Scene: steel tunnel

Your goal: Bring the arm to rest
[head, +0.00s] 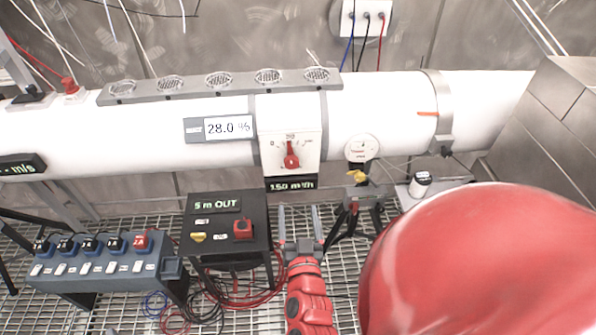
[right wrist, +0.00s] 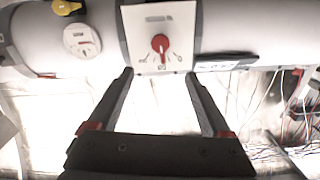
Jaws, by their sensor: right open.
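My right gripper (head: 300,228) is in the lower middle of the head view, below the white pipe. Its two grey fingers are parted with nothing between them. In the right wrist view my right gripper (right wrist: 158,100) also shows open and empty, its fingertips just short of the dial panel (right wrist: 160,38) in the picture. The panel's red knob (head: 291,160) shows in the head view, and the same red knob (right wrist: 160,43) lies beyond the gap between the fingers. I cannot tell the exact distance. My red arm fills the lower right of the head view. My left gripper does not show.
The white pipe (head: 380,95) runs across the back. A black table (head: 215,220) stands left of the gripper, with a blue socket box (head: 100,270) farther left. Loose cables (head: 215,300) lie on the grating.

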